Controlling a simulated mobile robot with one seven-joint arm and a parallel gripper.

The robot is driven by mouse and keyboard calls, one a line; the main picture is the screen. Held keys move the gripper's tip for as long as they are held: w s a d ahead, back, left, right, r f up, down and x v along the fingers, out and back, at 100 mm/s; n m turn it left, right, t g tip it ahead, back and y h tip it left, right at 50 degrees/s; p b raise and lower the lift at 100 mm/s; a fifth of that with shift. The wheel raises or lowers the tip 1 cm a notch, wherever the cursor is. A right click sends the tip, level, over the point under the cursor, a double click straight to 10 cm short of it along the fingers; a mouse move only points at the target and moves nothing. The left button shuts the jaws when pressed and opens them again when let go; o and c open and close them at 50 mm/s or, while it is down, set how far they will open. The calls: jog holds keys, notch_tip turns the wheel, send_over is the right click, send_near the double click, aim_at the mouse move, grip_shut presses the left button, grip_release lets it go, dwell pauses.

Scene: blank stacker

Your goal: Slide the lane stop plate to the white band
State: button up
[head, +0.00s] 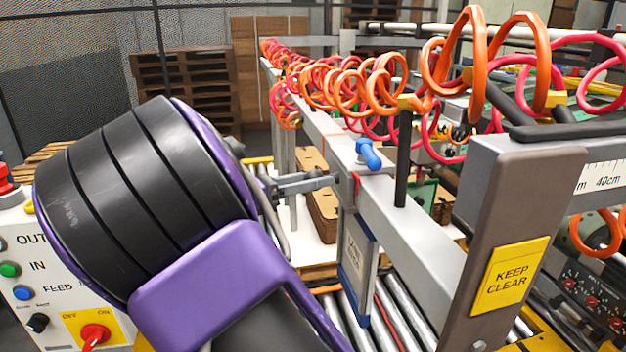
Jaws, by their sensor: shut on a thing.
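The lane stop plate (354,262) is a grey panel with a label and blue edges. It hangs upright below the grey rail (418,240), above the rollers. A blue clamp knob (368,153) sits on top of the rail above the plate. My gripper (334,183) reaches in from the left and is shut on the plate's mount at the rail's near side. My arm's wrist hides part of the gripper. Red marks show on the rail close to the mount. I cannot clearly make out the white band.
Orange and red coiled hoses (375,85) run above the rail. A black post (402,158) stands right of the knob. A grey upright with a "KEEP CLEAR" sign (510,275) stands at front right. A control panel (40,270) is at left. Brown blanks (318,200) lie behind.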

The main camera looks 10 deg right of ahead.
grip_shut()
dwell(0.9)
